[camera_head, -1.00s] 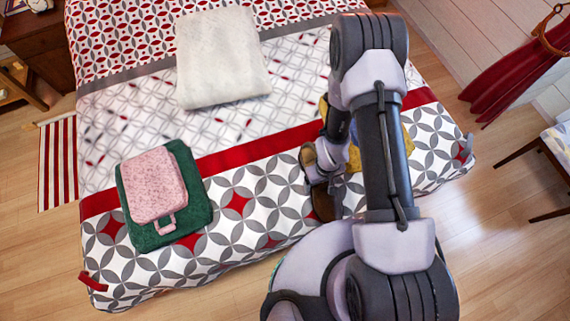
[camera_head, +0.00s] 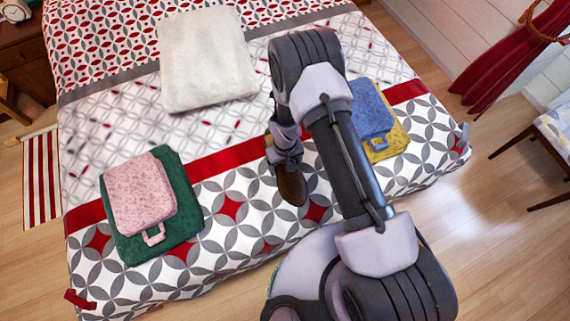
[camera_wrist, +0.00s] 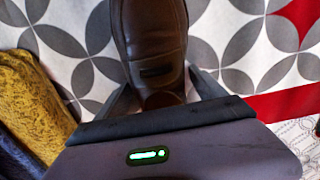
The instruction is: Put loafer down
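A brown loafer (camera_head: 291,186) is over the patterned lower part of the bed (camera_head: 232,208), toe toward the bed's front edge. My gripper (camera_head: 284,150) is shut on its heel end. In the wrist view, the loafer (camera_wrist: 152,38) runs up from between the two fingers (camera_wrist: 165,92), one on each side of the heel. Patterned cover shows around it. I cannot tell whether the sole touches the bed or hangs just above it.
A pink bag (camera_head: 140,190) lies on a green folded cloth (camera_head: 190,215) at left. A white blanket (camera_head: 208,60) lies farther back. A blue folded item (camera_head: 372,108) rests on a yellow one (camera_head: 388,143) at right. Patterned cover is bare between the green cloth and the loafer.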

